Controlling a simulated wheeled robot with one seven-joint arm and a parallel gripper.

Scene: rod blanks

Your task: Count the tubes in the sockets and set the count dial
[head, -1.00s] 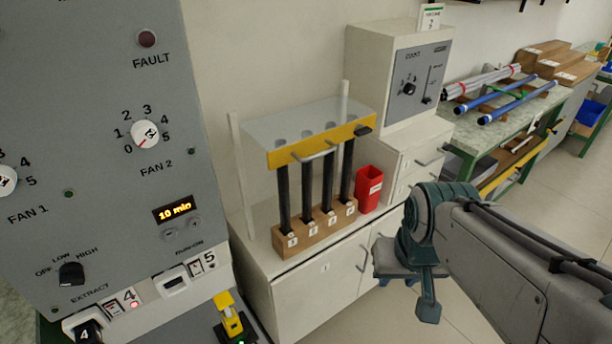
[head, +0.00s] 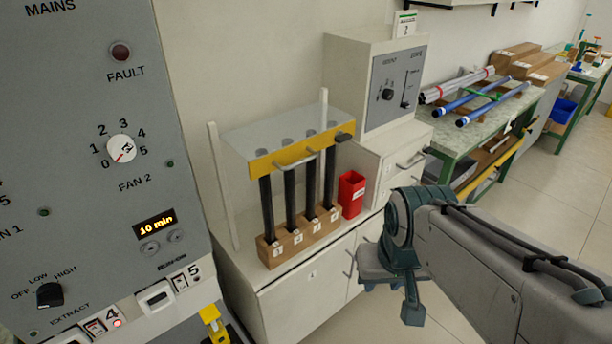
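Several dark upright tubes (head: 290,195) stand in a row in a wooden block (head: 299,243) with numbered sockets. One tube shows above each numbered label that I can see. Their upper ends go up behind a yellow bar (head: 268,167) with a handle, under a clear plate with round holes (head: 275,133). The socket mouths are too small to see into. The count dial (head: 388,94) is a black knob on a grey panel of the white cabinet behind to the right; its setting is too small to read.
A red bin (head: 351,193) stands right of the block on the white cabinet (head: 310,290). A slide lever (head: 406,97) is beside the dial. A grey fan panel (head: 90,170) fills the left. A bench (head: 470,135) with blue and silver rods is at the right. Floor is free at right.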

